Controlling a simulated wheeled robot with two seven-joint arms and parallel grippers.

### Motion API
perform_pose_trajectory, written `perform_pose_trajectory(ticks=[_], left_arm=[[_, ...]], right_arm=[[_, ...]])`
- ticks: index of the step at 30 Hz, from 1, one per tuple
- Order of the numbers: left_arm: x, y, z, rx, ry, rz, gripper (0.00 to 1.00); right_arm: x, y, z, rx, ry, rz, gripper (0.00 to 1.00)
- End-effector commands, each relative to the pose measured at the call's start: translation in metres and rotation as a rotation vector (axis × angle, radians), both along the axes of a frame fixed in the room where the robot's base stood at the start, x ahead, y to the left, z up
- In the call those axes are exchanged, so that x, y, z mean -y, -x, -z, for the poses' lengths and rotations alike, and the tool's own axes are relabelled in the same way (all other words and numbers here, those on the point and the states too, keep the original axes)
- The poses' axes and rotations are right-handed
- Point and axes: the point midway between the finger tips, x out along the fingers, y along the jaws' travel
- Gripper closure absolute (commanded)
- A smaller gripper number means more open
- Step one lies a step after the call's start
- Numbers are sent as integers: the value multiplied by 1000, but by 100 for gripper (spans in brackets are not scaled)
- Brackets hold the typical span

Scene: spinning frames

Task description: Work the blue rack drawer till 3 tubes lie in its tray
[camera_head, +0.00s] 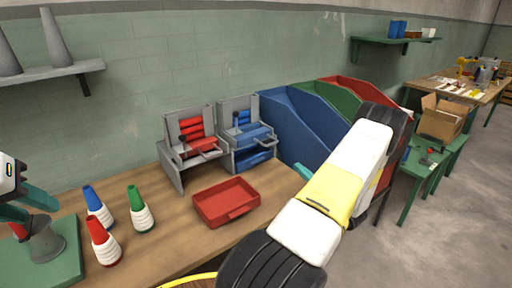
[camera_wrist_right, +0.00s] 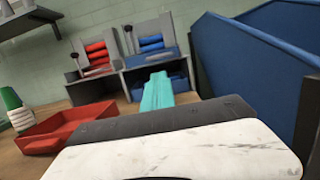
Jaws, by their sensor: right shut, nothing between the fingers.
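The grey blue rack (camera_head: 223,131) stands at the back of the bench, with blue tubes (camera_wrist_right: 151,45) stacked in its upright part. Its blue drawer (camera_head: 254,135) shows at mid-height, and a blue tray (camera_head: 262,158) sits low in the rack. In the right wrist view, my gripper partly covers the rack's lower part, and I cannot tell whether tubes lie in the tray. My right gripper (camera_head: 303,171) is shut and empty, in front of and right of the rack; its teal fingers also show in the wrist view (camera_wrist_right: 157,92). My left gripper (camera_head: 27,201) is at the left edge, its opening unclear.
A matching rack with red tubes (camera_head: 190,129) stands left of the blue one. An empty-looking red tray (camera_head: 227,203) lies in front. Blue, green and red cones (camera_head: 141,210) stand left. A large blue bin (camera_head: 292,130) rises close on the right.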

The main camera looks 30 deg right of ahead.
Motion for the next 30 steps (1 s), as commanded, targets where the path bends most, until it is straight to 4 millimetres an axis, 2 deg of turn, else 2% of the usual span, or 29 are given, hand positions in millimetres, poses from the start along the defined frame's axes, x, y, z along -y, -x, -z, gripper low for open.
perform_pose_trajectory(ticks=[2,5,15,21,25,30], left_arm=[[0,0,0,0,0,0,64],[0,0,0,0,0,0,64],[0,0,0,0,0,0,64],[0,0,0,0,0,0,64],[0,0,0,0,0,0,64],[0,0,0,0,0,0,64]], right_arm=[[-1,0,-1,10,-1,-2,100],[-3,-12,-4,11,1,-5,100],[-10,-82,-17,9,1,-5,100],[-13,-115,-24,9,1,-4,100],[-14,-127,-26,8,0,-2,100],[-14,-132,-27,7,-1,-1,100]])
